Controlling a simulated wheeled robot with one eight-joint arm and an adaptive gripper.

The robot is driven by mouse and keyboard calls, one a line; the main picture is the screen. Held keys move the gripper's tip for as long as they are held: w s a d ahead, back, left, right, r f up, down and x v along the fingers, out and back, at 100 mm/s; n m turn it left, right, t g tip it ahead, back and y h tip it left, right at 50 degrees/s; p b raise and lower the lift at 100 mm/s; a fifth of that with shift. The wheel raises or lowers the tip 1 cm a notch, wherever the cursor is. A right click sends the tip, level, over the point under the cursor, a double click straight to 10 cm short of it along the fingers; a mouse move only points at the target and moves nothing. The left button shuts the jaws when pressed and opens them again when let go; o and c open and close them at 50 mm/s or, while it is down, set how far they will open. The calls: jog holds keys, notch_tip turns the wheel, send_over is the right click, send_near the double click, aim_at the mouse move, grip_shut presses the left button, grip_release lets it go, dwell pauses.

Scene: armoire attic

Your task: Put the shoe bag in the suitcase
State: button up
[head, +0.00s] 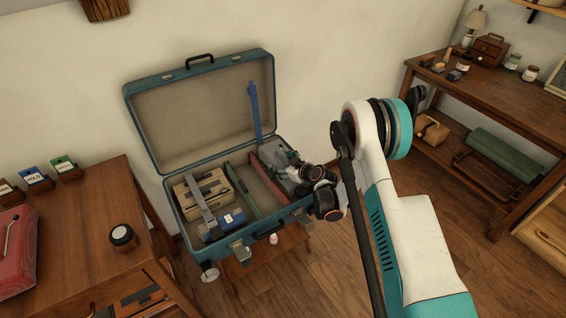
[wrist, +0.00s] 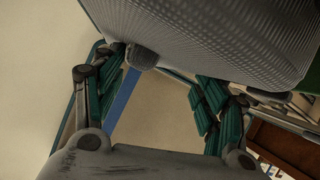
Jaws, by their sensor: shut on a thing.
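The teal suitcase (head: 207,167) stands open, its lid leaning back near the wall. My gripper (head: 290,172) is at the right end of its base, beyond the red divider (head: 266,180). A grey bag (head: 272,152), which looks like the shoe bag, is at the gripper in that right compartment. In the wrist view the grey woven bag (wrist: 205,40) fills the top, by my gripper's fingers (wrist: 162,85). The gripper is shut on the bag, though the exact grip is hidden. I cannot tell whether the bag rests on the suitcase floor.
A green divider (head: 243,190) stands left of the red one. The left compartment holds a wooden item (head: 205,186), a grey strap and a blue labelled pouch (head: 231,219). Wooden tables stand left (head: 90,215) and right (head: 500,100).

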jog(key=shift+f, duration=0.15)
jog(key=o, duration=2.1)
jog(key=shift+c, duration=0.2)
